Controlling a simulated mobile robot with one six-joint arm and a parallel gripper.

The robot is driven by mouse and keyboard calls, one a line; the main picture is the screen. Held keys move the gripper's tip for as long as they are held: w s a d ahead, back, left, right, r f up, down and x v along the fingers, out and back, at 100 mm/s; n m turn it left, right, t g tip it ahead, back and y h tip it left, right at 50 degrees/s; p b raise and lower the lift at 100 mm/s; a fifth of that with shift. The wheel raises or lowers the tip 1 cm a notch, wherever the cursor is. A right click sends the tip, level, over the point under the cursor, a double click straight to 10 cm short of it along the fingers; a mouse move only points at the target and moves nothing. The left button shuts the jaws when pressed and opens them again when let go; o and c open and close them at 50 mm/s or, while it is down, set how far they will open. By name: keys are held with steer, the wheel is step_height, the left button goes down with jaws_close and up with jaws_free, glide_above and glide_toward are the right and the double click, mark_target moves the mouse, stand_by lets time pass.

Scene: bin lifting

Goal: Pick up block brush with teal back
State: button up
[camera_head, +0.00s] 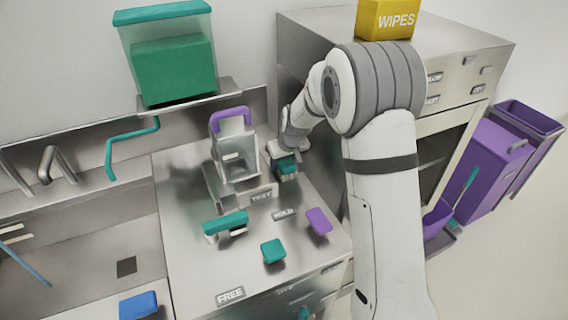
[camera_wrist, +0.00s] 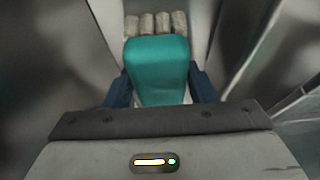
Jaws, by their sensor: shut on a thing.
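The block brush with a teal back (camera_wrist: 158,58) fills the middle of the wrist view, with pale bristle tufts along its far edge. My gripper (camera_wrist: 161,88) is shut on it, one dark blue finger on each side. In the head view the brush (camera_head: 286,167) shows small and dark teal at the end of my arm, just right of the steel caddy. My gripper (camera_head: 284,156) is mostly hidden there by my wrist. I cannot tell whether the brush touches the counter.
A steel caddy with a purple handle (camera_head: 236,150) stands close left of my gripper. A teal-topped brush (camera_head: 226,222), a teal block (camera_head: 273,251) and a purple block (camera_head: 319,221) lie on the counter. A steel cabinet (camera_head: 305,60) carrying a yellow wipes box (camera_head: 385,20) stands behind.

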steer(key=shift+r+p, duration=0.4)
steer(key=shift+p, duration=0.15)
step_height(320, 180, up, 10)
steer(key=shift+f+b, duration=0.15)
steer(key=shift+b, duration=0.55)
